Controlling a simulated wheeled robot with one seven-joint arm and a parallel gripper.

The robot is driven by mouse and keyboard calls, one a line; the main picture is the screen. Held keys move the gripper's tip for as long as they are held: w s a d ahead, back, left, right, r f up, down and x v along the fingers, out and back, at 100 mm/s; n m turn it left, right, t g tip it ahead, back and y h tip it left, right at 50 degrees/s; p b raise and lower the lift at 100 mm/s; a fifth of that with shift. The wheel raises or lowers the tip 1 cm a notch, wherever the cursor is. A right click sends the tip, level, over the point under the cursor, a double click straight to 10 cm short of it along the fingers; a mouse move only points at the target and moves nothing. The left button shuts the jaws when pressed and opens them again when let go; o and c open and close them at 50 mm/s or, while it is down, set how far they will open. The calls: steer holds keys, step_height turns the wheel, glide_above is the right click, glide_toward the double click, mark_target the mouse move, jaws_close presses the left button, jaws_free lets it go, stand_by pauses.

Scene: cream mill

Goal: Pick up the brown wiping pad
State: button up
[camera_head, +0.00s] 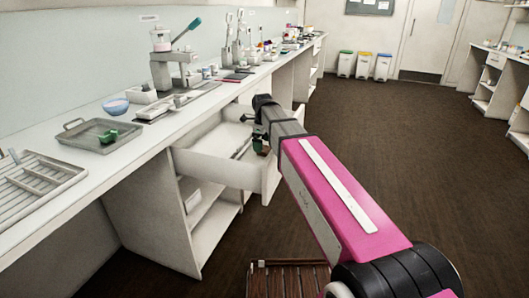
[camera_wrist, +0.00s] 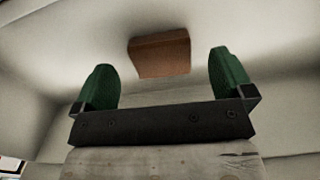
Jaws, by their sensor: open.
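The brown wiping pad (camera_wrist: 160,54) lies on the pale floor of an open drawer in the wrist view. It is a small brown block, ahead of my gripper (camera_wrist: 160,68) and between the lines of its two green fingers. The fingers are spread wide and hold nothing; a gap shows between them and the pad. In the head view my gripper (camera_head: 257,146) points down into the open white drawer (camera_head: 213,168) under the counter. My arm and the drawer's front hide most of the drawer's inside there, and I cannot make out the pad clearly.
The drawer walls stand close around my gripper. The long white counter (camera_head: 110,170) above holds a grey tray (camera_head: 90,136) with a green item, a wire rack (camera_head: 38,184), a blue bowl (camera_head: 116,106) and a press (camera_head: 172,60). The brown floor at right is open.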

step_height(320, 180, down, 2)
steer(key=shift+f, duration=0.2)
steer(key=c, duration=1)
steer(key=shift+r, duration=0.1)
steer(key=shift+r, duration=1.95)
steer(key=s+a+r, duration=0.5)
steer(key=a+r, duration=0.2)
steer(key=a, duration=0.3)
steer(key=shift+a, duration=0.2)
steer(key=shift+s, duration=0.1)
